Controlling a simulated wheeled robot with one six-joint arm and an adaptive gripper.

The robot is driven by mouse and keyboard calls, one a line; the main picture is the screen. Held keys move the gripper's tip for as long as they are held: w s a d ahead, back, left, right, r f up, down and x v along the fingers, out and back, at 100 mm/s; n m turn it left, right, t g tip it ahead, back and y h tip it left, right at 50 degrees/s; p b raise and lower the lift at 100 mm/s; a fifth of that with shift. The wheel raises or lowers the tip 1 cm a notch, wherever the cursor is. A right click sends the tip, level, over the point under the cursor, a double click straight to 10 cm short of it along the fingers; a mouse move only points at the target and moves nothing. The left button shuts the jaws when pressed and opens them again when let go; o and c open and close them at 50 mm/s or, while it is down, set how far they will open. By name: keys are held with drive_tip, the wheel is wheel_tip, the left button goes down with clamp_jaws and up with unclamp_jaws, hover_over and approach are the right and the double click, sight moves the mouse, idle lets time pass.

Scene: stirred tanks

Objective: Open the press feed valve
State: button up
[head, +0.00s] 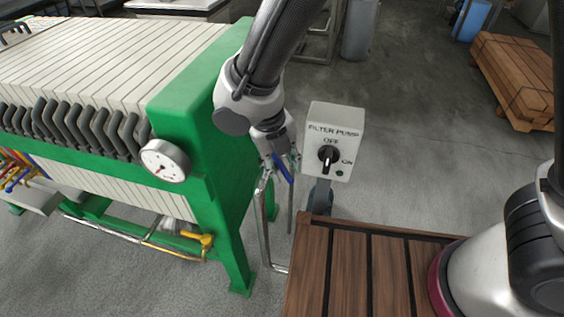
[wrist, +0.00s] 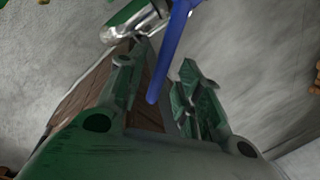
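A blue valve lever (head: 283,170) sits on a silver pipe at the right end of the green press (head: 222,170); no label on it can be read. My gripper (head: 281,161) is right at this lever and partly hides the valve. In the wrist view, the blue lever (wrist: 174,50) hangs down from the metal valve fitting (wrist: 130,28). Its free end lies between the two fingers of my gripper (wrist: 155,72) in the picture. The fingers are apart, with gaps visible beside the lever. Whether either finger touches it, I cannot tell.
A grey filter pump switch box (head: 333,140) stands close to the right of my gripper. A pressure gauge (head: 165,160) is on the press. A yellow lever (head: 200,240) is on a lower pipe. A slatted wooden surface (head: 345,270) is in front.

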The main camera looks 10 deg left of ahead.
clamp_jaws()
drive_tip(key=shift+s+a, duration=0.1)
drive_tip(key=shift+s+a+m+g, duration=0.2)
drive_tip(key=shift+a+m, duration=0.65)
drive_tip(key=shift+m, duration=0.4)
drive_tip(key=shift+s+a+m+g, duration=0.2)
drive_tip(key=shift+a+m, duration=0.6)
drive_tip(key=shift+m, duration=0.4)
drive_tip(key=shift+s+a+m+g, duration=0.2)
drive_tip(key=shift+a+m, duration=0.65)
drive_tip(key=shift+m, duration=0.4)
unclamp_jaws()
